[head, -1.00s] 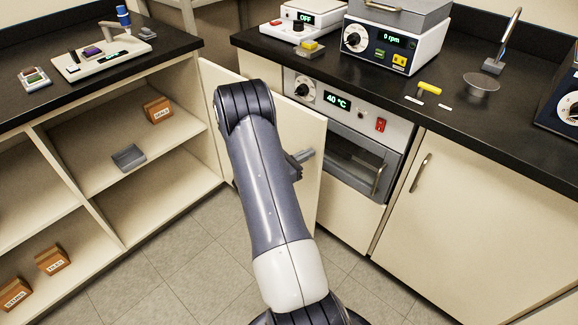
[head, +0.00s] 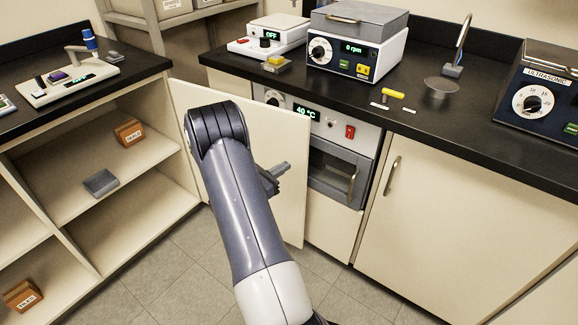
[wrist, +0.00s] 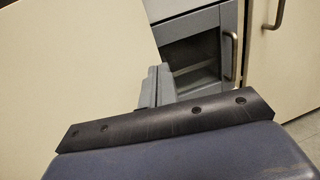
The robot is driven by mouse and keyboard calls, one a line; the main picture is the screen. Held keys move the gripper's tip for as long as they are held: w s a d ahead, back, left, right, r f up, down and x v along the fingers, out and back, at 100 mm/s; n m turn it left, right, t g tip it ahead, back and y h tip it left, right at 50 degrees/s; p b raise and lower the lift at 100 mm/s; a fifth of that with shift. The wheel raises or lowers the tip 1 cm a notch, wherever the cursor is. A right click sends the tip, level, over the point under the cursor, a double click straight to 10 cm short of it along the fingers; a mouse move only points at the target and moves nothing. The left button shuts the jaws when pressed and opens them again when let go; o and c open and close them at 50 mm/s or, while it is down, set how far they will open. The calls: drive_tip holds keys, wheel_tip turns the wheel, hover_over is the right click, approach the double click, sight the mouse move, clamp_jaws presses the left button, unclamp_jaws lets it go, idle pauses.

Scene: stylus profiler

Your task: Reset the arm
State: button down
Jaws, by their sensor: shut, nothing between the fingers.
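My gripper (head: 275,176) shows in the head view just right of my raised arm, in front of the cabinet and oven. Its fingers are together and hold nothing. In the wrist view my gripper (wrist: 155,87) points towards the oven's glass door. My arm hides part of the open cabinet door and some of the floor. The stylus profiler (head: 68,77), a pale base with a blue-topped column, stands on the left bench, well away from my gripper.
The pale cabinet door (head: 285,150) stands open behind my arm. The oven (head: 340,165) reads 40 °C, its door handle (head: 351,187) facing out. Black benchtops carry a centrifuge (head: 355,45) and an ultrasonic bath (head: 540,95). Open shelves hold a grey tray (head: 101,183). Tiled floor is clear at lower left.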

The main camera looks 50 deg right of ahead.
drive_tip(key=s+a, duration=0.2)
drive_tip(key=a, duration=0.7)
drive_tip(key=shift+w, duration=0.1)
